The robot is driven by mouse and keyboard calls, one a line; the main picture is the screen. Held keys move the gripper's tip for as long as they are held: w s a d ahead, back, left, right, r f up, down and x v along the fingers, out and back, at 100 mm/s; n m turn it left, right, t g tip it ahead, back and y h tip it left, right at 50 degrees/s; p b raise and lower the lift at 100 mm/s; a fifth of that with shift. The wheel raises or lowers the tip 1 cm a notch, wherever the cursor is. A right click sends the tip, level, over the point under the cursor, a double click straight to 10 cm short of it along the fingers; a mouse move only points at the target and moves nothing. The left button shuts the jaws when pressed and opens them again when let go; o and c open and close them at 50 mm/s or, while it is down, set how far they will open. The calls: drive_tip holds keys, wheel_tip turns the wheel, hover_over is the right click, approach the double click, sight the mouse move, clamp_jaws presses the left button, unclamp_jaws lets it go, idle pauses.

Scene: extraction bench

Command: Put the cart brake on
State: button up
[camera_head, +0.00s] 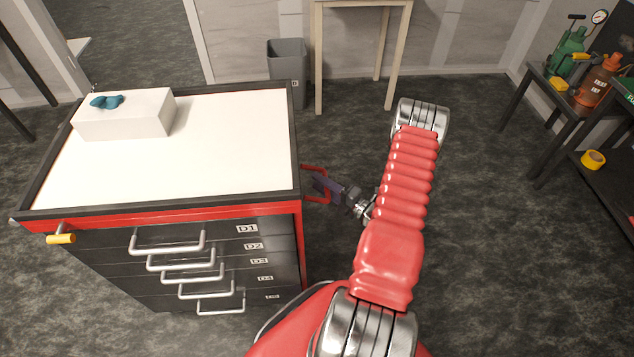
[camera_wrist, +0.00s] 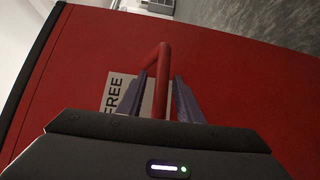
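The cart (camera_head: 302,240) is red and black with a white top, and stands at the left in the head view. A red bar handle (camera_head: 315,168) sticks out from its right side. In the wrist view this red handle (camera_wrist: 162,75) stands out from the red side panel, in front of a white label (camera_wrist: 118,95) reading "FREE". Part of the label is hidden. My gripper (camera_head: 322,186) is at the handle. In the wrist view my gripper's fingers (camera_wrist: 163,92) lie either side of the bar, with narrow gaps, so it looks open around the handle.
A white box (camera_head: 125,118) with a teal item (camera_head: 106,101) lies on the cart top. A yellow-tipped lever (camera_head: 61,239) is at its front left corner. A grey bin (camera_head: 288,60) and wooden table (camera_head: 318,60) stand behind. Dark benches (camera_head: 537,95) are at right; floor between is clear.

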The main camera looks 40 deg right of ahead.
drive_tip(key=s+d, duration=0.2)
drive_tip(key=s, duration=1)
drive_tip(key=shift+r, duration=0.15)
drive_tip(key=shift+d, duration=0.1)
idle(0.3)
